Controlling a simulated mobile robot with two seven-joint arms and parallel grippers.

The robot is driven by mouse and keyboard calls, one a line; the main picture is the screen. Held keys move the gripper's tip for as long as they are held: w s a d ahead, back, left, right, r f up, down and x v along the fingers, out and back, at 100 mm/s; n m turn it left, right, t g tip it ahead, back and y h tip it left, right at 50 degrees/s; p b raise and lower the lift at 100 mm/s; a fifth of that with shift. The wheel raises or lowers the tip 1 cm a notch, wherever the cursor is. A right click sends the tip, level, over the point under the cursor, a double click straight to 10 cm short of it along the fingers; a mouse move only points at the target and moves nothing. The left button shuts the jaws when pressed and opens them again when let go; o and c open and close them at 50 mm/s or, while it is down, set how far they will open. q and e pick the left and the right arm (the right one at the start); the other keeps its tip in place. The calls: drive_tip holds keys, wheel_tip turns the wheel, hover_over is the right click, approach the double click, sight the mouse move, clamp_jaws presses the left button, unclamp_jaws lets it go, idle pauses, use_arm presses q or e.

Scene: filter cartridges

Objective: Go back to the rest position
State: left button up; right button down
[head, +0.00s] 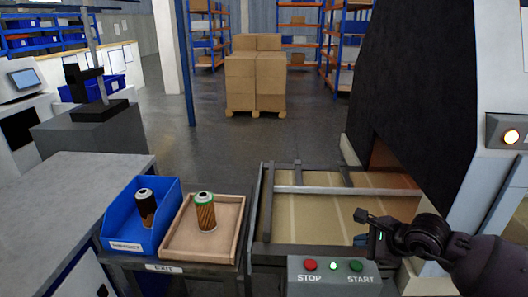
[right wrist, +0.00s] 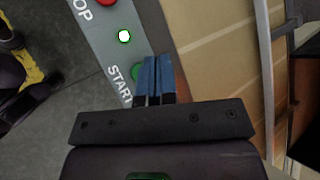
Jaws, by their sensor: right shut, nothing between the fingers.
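My right gripper (head: 361,240) is at the right of the head view, just above and behind the control panel (head: 333,284). In the right wrist view its blue fingers (right wrist: 157,78) are shut together with nothing between them, partly covering the green START button (right wrist: 136,73). I cannot tell whether they touch it. A filter cartridge with a green top ring (head: 206,212) stands upright in a shallow tan tray (head: 172,248). A cartridge with a black upper part (head: 147,206) leans in the blue bin (head: 167,228). My left gripper is out of view.
The panel also has a red STOP button (head: 311,265) and a lit lamp. Behind it is a conveyor bed (head: 310,222) beside a large machine (head: 492,105). A grey table (head: 55,190) stands at left. Stacked boxes (head: 255,78) are at the back, with open floor before them.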

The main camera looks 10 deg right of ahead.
drive_tip(key=s+a+f+m+t+y, duration=0.2)
drive_tip(key=s+a+m+y, duration=0.45)
drive_tip(key=a+m, duration=0.35)
drive_tip(key=s+d+f+n+h, duration=0.2)
drive_tip(key=f+n, duration=0.4)
drive_tip(key=n, duration=0.5)
drive_tip(key=s+d+f+n+t+h, duration=0.1)
drive_tip(key=s+f+n+h, duration=0.4)
drive_tip(key=n, duration=0.5)
drive_tip(key=s+d+f+n+h, duration=0.3)
drive_tip(key=s+f+n, duration=0.3)
drive_tip(key=n, duration=0.5)
drive_tip(key=shift+f+n+t+h, duration=0.3)
drive_tip(key=shift+f+h, duration=0.1)
drive_tip(key=shift+h, duration=0.15)
